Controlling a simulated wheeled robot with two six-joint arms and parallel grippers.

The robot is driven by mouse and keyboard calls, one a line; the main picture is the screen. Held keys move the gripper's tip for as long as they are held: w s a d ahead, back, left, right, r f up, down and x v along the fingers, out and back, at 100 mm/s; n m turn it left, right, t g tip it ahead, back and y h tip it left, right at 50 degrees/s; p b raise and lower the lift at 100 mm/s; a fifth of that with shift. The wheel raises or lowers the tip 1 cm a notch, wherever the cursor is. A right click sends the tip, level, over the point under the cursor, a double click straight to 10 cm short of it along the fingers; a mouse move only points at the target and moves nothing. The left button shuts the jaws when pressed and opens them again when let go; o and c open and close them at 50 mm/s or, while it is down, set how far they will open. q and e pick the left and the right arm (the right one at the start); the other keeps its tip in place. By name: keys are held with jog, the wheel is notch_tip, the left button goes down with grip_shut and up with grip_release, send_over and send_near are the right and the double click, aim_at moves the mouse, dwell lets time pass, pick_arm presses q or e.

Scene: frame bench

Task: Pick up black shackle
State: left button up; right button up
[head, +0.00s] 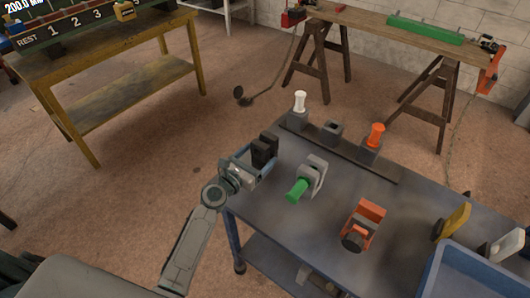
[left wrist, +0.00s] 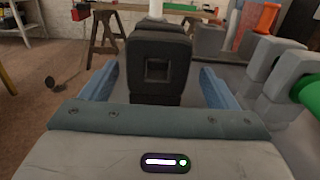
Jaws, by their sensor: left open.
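The black shackle (head: 264,149) stands at the far left edge of the blue-grey bench top (head: 321,216). In the left wrist view the black shackle (left wrist: 158,62) is a dark block with a square opening, upright and straight ahead. My left gripper (head: 261,160) is open, with one blue finger on each side of the black shackle. In the left wrist view a narrow gap shows between the shackle and each finger of the left gripper (left wrist: 157,76). The shackle's far side is hidden. My right gripper is not in view.
A grey shackle with a green pin (head: 299,189) stands close right of the black one. An orange shackle (head: 368,216) is farther right. Behind is a dark rail (head: 385,172) with a white piece (head: 299,101) and an orange piece (head: 376,135). A blue tray (head: 478,262) is front right.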

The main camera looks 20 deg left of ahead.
pick_arm(q)
jog(key=x, duration=0.4)
jog(key=shift+w+r, duration=0.15)
jog(key=shift+w, duration=0.15)
jog(key=shift+a+r, duration=0.1)
jog(key=c, duration=1.5)
